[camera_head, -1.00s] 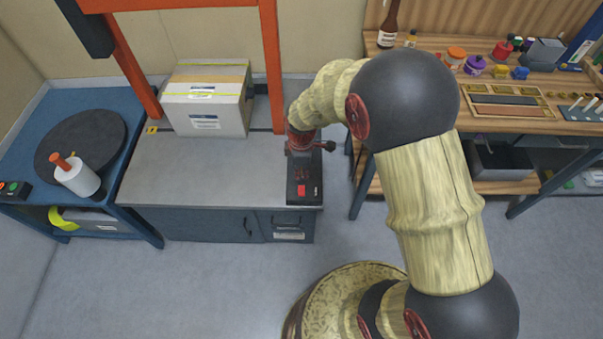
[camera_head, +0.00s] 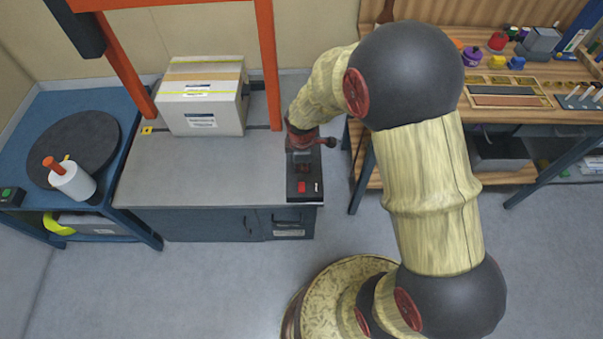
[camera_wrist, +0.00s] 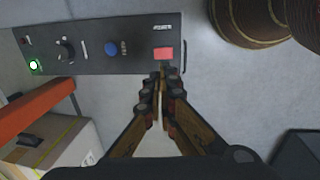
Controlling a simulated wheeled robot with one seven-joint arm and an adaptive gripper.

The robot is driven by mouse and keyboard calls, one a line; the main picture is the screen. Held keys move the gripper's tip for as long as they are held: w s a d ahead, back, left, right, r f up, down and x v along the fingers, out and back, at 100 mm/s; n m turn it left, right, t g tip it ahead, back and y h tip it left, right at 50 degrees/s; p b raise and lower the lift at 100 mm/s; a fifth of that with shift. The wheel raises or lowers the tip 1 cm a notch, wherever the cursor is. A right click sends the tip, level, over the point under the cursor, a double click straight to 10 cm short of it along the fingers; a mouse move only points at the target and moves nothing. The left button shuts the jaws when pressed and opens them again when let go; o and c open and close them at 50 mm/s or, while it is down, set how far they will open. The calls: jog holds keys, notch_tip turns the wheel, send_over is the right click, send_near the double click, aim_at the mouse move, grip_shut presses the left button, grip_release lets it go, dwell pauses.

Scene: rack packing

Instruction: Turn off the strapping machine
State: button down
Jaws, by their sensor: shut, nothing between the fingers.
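The strapping machine is a grey table (camera_head: 220,170) with an orange arch (camera_head: 268,70) over it. Its black control panel (camera_head: 313,190) lies at the table's right end and carries a red switch (camera_head: 302,187). In the wrist view the panel (camera_wrist: 90,62) shows the red switch (camera_wrist: 163,53), a blue button (camera_wrist: 111,48), a black knob (camera_wrist: 66,50) and a lit green lamp (camera_wrist: 34,65). My gripper (camera_wrist: 159,72) is shut and empty, its fingertips close beside the red switch. I cannot tell whether they touch it. In the head view my arm partly covers the panel's far end.
A strapped carton (camera_head: 203,98) stands on the table under the arch. A blue turntable wrapper (camera_head: 90,103) with a white film roll (camera_head: 72,182) stands at left. A wooden workbench (camera_head: 530,110) with small items stands at right.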

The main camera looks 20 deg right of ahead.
aim_at(302, 189)
jog(key=f+b, duration=0.1)
jog(key=f, duration=0.3)
jog(key=w+f+b, duration=0.1)
jog(key=f+b, duration=0.1)
jog(key=f, duration=0.2)
jog(key=f+b, duration=0.1)
jog(key=f, duration=0.3)
jog(key=shift+w+d, duration=0.15)
jog(key=shift+d, duration=0.1)
jog(key=shift+f+b, duration=0.45)
jog(key=shift+w+f+p, duration=0.2)
jog(key=shift+f+p, duration=0.1)
jog(key=shift+p, duration=0.05)
jog(key=shift+s, duration=0.15)
jog(key=shift+s+a+p, duration=0.2)
jog(key=shift+s+p, duration=0.1)
jog(key=shift+s, duration=0.35)
